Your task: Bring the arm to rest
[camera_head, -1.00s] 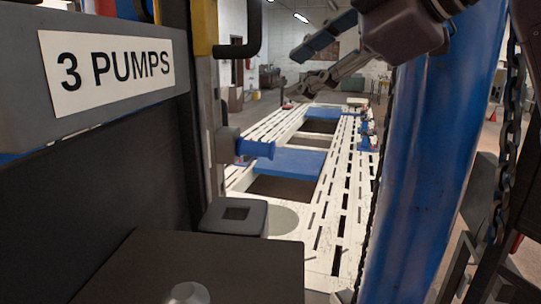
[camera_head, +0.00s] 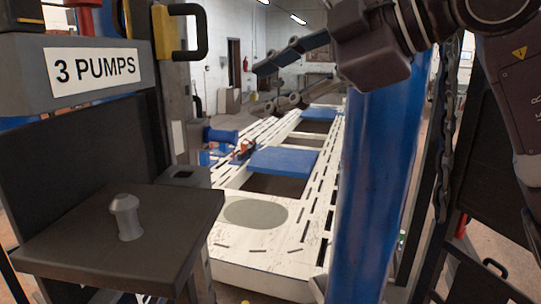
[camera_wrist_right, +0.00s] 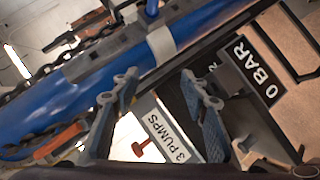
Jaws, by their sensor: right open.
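My right arm (camera_head: 500,45) comes in from the upper right of the head view, and its dark wrist is at the top. My right gripper (camera_head: 257,88) points left with its two blue-grey fingers spread apart and nothing between them. It appears in front of the far part of the white frame bench (camera_head: 250,262). In the right wrist view, the same gripper (camera_wrist_right: 158,88) shows open and empty, with a "3 PUMPS" sign (camera_wrist_right: 166,138) seen between and beyond the fingers. My left gripper is not in view.
A thick blue post (camera_head: 375,190) with a hanging chain (camera_head: 445,140) stands below the right wrist. At left are a "3 PUMPS" sign (camera_head: 95,70) and a dark shelf (camera_head: 75,240) bearing a small grey knob-like piece (camera_head: 126,217). A "0 BAR" sign (camera_wrist_right: 255,70) shows in the wrist view.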

